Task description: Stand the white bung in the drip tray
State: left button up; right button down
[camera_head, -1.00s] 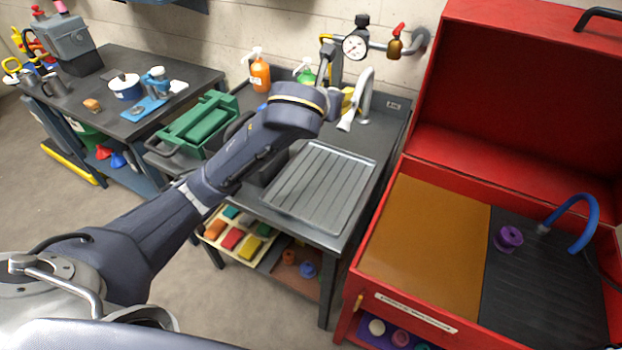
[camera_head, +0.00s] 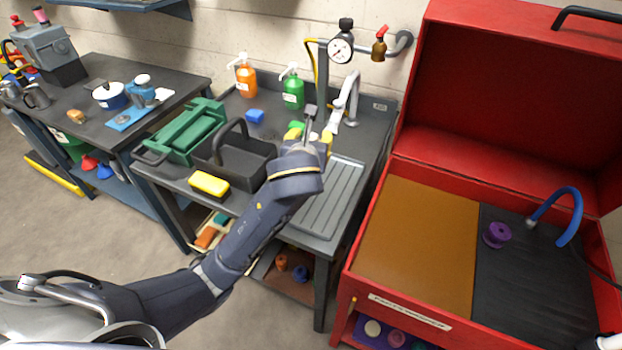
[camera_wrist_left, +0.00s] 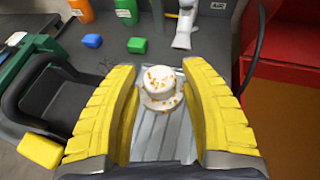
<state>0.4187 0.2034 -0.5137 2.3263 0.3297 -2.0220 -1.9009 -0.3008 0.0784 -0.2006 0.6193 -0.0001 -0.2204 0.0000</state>
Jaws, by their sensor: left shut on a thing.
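The white bung (camera_wrist_left: 158,88), speckled with orange, is between the yellow fingers of my left gripper (camera_wrist_left: 165,95) in the left wrist view. The gripper is shut on it. In the head view my left gripper (camera_head: 311,136) is over the far end of the drip tray, and my wrist hides the bung. The drip tray (camera_head: 335,205) is a ribbed grey metal sheet on the dark bench. In the wrist view the tray (camera_wrist_left: 150,145) shows behind and below the bung. I cannot tell the exact height between them. My right gripper is not in view.
Left of the tray are a black caddy (camera_head: 240,165), a yellow sponge (camera_head: 209,184) and a green toolbox (camera_head: 186,135). A tap (camera_head: 348,100) stands behind it. A blue block (camera_head: 255,116) and bottles are at the back. The red parts washer (camera_head: 425,170) stands right.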

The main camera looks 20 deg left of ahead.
pick_arm(q)
notch_tip(320, 180, down, 14)
jog(key=shift+r, duration=0.15)
dwell(0.5)
dwell(0.3)
jog(key=o, duration=1.5)
jog(key=shift+f, duration=0.2)
jog(key=shift+r, duration=0.15)
jog(key=shift+s+d+r, duration=0.1)
jog(key=shift+s, duration=0.05)
jog(key=v, duration=1.1)
jog(key=shift+s+r, duration=0.2)
jog(key=shift+s, duration=0.1)
